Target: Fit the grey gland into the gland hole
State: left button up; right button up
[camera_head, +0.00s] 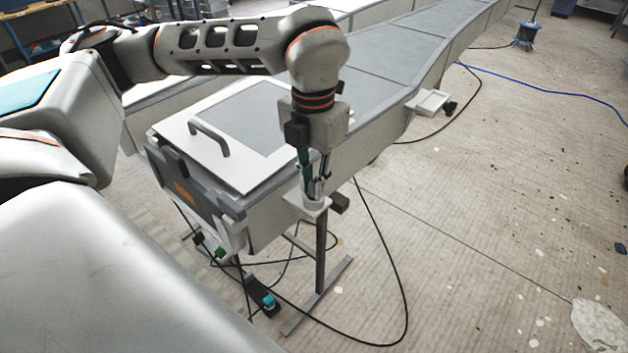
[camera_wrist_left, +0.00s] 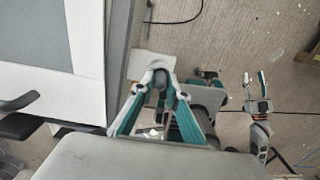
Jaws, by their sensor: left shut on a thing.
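My left gripper (camera_head: 316,190) points down at the near right corner of the conveyor, beside a small white bracket (camera_head: 294,199) on its side. In the left wrist view, the left gripper (camera_wrist_left: 160,72) has its tips closed around a small grey rounded piece, the grey gland (camera_wrist_left: 160,80). The fingers mostly cover the gland. The white bracket (camera_wrist_left: 139,62) lies just behind the tips. Its hole is hidden, and I cannot tell whether the gland touches it. My right gripper (camera_wrist_left: 255,84) shows small at the right of the wrist view, its fingers apart and empty.
The grey conveyor (camera_head: 385,65) runs away to the back right. A white lid with a handle (camera_head: 208,138) covers its near end. Another white bracket (camera_head: 428,102) juts from its side. A black cable (camera_head: 408,300) loops on the floor. The floor at right is mostly clear.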

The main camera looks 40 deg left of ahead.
aim_at(313, 181)
pick_arm(q)
jog(key=shift+f, duration=0.1)
jog(key=o, duration=0.8)
jog(key=shift+r, duration=0.45)
notch_tip(313, 181, up, 11)
jog(key=shift+r+p, duration=0.2)
jog(key=shift+p, duration=0.3)
